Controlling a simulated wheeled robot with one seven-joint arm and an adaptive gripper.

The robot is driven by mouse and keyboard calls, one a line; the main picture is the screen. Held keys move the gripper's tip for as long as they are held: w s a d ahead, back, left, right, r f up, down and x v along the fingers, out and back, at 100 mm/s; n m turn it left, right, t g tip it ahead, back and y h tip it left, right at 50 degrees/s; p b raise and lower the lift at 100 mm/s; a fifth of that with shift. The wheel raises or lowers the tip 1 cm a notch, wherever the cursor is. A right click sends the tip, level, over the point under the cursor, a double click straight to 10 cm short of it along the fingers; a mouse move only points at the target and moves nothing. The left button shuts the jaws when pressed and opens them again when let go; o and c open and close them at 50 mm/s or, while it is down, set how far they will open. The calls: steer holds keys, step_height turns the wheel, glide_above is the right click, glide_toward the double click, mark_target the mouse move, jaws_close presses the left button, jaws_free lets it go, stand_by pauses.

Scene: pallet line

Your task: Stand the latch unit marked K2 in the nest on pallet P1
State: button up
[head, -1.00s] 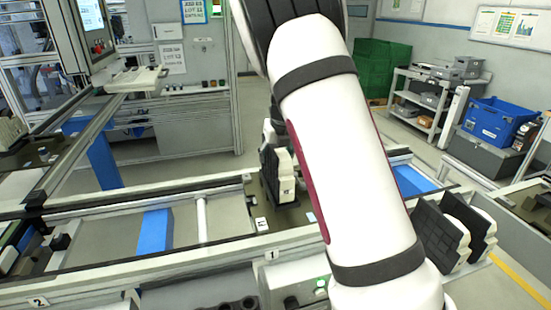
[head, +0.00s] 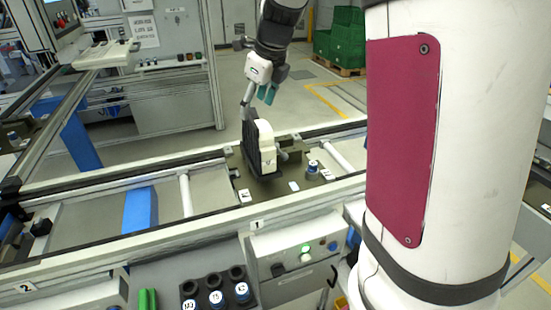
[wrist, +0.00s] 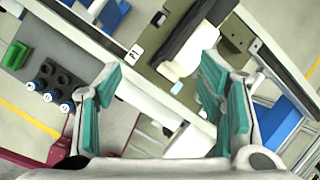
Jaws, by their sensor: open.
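A latch unit with a cream body and black face (head: 265,147) stands upright on the dark pallet (head: 290,187) on the conveyor. My gripper (head: 257,99) is open and empty, just above and behind the unit's top. In the wrist view my gripper (wrist: 160,68) has its teal pads wide apart. The unit (wrist: 186,40) shows beyond the fingertips there, not between them. Its foot and the nest under it are mostly hidden.
A blue round piece with a white top (head: 312,167) stands on the pallet right of the unit. A holder with several round pieces (head: 215,297) and a control box with lit buttons (head: 300,255) are in front. Conveyor rails (head: 110,235) border the pallet. My arm blocks the right side.

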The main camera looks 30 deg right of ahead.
steer(key=s+a+r+n, duration=0.1)
steer(key=s+a+n, duration=0.2)
steer(key=s+n, duration=0.6)
steer(key=s+a+n, duration=0.4)
steer(key=s+n, duration=0.5)
steer(key=n, duration=0.2)
steer(key=s+a+r+n+t, duration=0.1)
steer(key=s+a+n, duration=0.3)
steer(key=s+n, duration=0.5)
steer(key=shift+s+r+n+h, duration=0.15)
steer(key=shift+r+n+h, duration=0.15)
steer(key=shift+n, duration=0.6)
steer(key=shift+a, duration=0.1)
